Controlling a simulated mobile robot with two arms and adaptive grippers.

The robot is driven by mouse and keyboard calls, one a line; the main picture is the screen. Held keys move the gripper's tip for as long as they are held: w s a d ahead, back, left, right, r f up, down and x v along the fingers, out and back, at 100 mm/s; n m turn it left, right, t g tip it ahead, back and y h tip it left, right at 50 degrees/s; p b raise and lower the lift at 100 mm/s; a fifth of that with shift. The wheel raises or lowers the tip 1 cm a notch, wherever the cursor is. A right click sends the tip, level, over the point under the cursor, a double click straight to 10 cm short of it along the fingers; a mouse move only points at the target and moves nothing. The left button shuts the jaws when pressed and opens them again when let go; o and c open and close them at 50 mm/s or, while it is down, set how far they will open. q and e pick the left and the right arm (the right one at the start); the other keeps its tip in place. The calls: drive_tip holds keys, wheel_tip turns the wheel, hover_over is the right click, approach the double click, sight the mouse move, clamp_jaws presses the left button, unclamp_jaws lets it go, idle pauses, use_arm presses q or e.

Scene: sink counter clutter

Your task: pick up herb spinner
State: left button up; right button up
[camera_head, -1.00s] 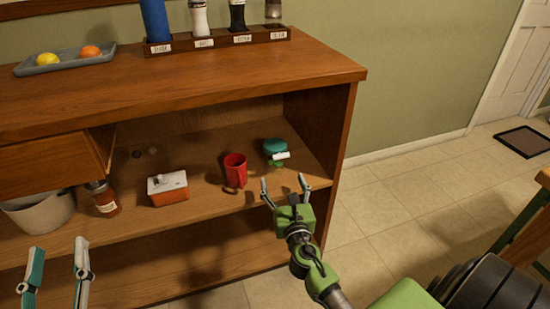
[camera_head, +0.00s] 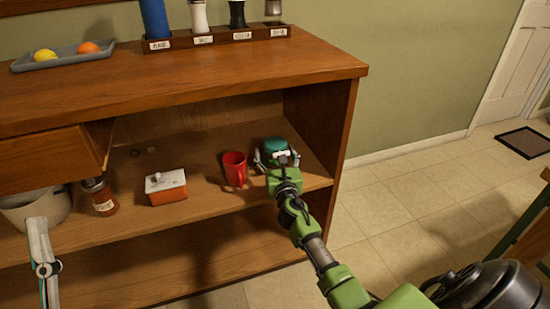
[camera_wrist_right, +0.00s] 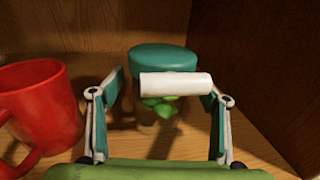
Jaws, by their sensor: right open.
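The herb spinner (camera_head: 274,145) stands on the shelf near its right wall. It has a teal lid, a white handle and a clear body with green leaves, best seen in the right wrist view (camera_wrist_right: 165,60). My right gripper (camera_head: 277,158) is open, with its two fingers on either side of the spinner; whether they touch it I cannot tell. The gripper partly hides the spinner's body in the head view. My left gripper (camera_head: 45,268) is at the lower left, away from the spinner, and its fingers overlap in the view.
A red mug (camera_head: 235,169) stands just left of the spinner, close to my right gripper. An orange and white box (camera_head: 166,187), a jar (camera_head: 100,196) and a pale pot (camera_head: 38,206) are further left. The shelf's right wall (camera_head: 318,125) is close on the right.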

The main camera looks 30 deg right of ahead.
drive_tip(key=shift+w+d, duration=0.15)
drive_tip(key=shift+w, duration=0.2)
use_arm(q)
drive_tip(key=shift+s+r+h, duration=0.3)
drive_tip(key=shift+s+r, duration=0.1)
use_arm(e)
drive_tip(key=shift+r, duration=0.1)
drive_tip(key=c, duration=1.4)
